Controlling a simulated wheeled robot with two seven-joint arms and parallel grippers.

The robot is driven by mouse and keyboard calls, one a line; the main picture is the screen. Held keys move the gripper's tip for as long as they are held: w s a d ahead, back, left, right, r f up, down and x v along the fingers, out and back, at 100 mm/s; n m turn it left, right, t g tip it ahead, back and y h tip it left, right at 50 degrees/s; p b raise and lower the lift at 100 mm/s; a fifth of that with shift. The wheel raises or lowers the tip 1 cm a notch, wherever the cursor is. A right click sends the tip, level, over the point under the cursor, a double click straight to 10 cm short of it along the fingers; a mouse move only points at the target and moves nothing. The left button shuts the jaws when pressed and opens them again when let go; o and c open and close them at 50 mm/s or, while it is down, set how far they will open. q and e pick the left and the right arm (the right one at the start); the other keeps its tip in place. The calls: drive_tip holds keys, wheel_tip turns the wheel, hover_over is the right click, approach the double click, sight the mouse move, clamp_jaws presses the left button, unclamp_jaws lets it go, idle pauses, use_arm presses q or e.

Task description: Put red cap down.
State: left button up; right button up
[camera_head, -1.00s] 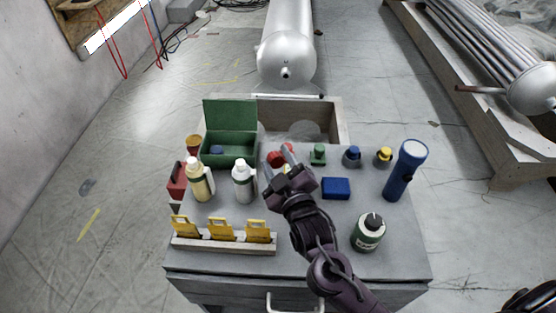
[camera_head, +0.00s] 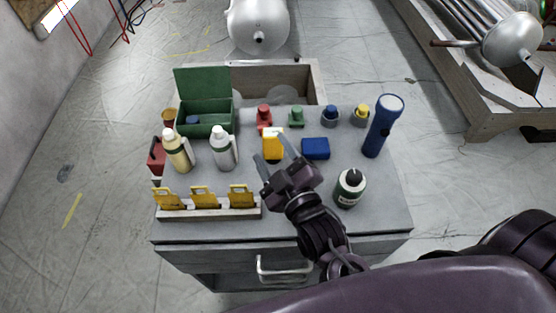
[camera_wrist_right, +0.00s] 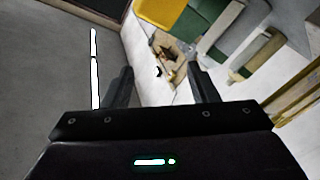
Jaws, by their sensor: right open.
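The red cap (camera_head: 264,115) stands on the grey cabinet top (camera_head: 300,215), at the left end of a row with green (camera_head: 296,117), blue (camera_head: 330,117) and yellow (camera_head: 361,115) caps. My right gripper (camera_head: 271,147) is open and empty, in front of the red cap and apart from it. Its open fingers also show in the right wrist view (camera_wrist_right: 160,70), with nothing clear between them. I cannot make out the red cap in that view. My left gripper is not in view.
A yellow item (camera_head: 272,150) lies just beyond my right fingers, and a blue block (camera_head: 316,149) is to their right. White (camera_head: 224,150) and cream (camera_head: 178,152) bottles, a green box (camera_head: 207,125), a blue flashlight (camera_head: 382,128) and a dark green bottle (camera_head: 350,189) stand around.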

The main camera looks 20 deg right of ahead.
drive_tip(key=shift+s+d, duration=0.1)
drive_tip(key=shift+s, duration=1.05)
idle(0.5)
